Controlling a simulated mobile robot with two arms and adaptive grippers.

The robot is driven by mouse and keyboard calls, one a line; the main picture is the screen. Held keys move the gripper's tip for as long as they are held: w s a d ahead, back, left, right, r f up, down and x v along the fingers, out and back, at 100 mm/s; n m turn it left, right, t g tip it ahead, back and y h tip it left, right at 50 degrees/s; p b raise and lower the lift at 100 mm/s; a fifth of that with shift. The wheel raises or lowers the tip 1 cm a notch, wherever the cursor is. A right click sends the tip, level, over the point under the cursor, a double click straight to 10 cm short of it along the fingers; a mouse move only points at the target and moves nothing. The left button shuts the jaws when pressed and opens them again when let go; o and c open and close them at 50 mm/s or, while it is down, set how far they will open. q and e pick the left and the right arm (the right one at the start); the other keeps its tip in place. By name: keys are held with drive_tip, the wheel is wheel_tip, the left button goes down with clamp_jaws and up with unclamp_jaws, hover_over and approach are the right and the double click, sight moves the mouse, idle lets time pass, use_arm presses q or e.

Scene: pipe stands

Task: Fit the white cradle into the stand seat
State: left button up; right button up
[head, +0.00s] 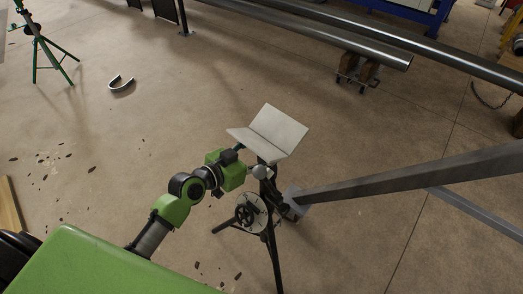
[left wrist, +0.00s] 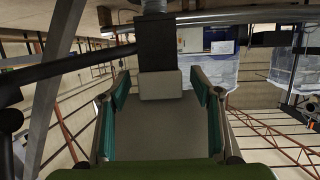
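The white cradle (head: 268,132), a pale V-shaped plate, sits above the top of the black tripod stand (head: 268,215) in the head view. The stand's seat is hidden, so I cannot tell whether the cradle is seated. My left gripper (head: 240,155) is just below and left of the cradle, beside the stand top. In the left wrist view its teal-padded fingers (left wrist: 160,90) are spread, with visible gaps to a pale block (left wrist: 161,85) under a dark post (left wrist: 156,45) that lies between or just beyond the tips. My right gripper is not in view.
A grey beam (head: 410,178) reaches in from the right, close to the stand. Long steel pipes (head: 340,38) lie at the back right on wooden blocks. A green tripod (head: 40,45) and a U-shaped metal piece (head: 121,84) stand or lie at left. Floor between is mostly clear.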

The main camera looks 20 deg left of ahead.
use_arm(q)
drive_tip(key=shift+p+v, duration=0.65)
drive_tip(key=shift+v, duration=1.9)
drive_tip(key=shift+f, duration=0.15)
drive_tip(key=v, duration=1.2)
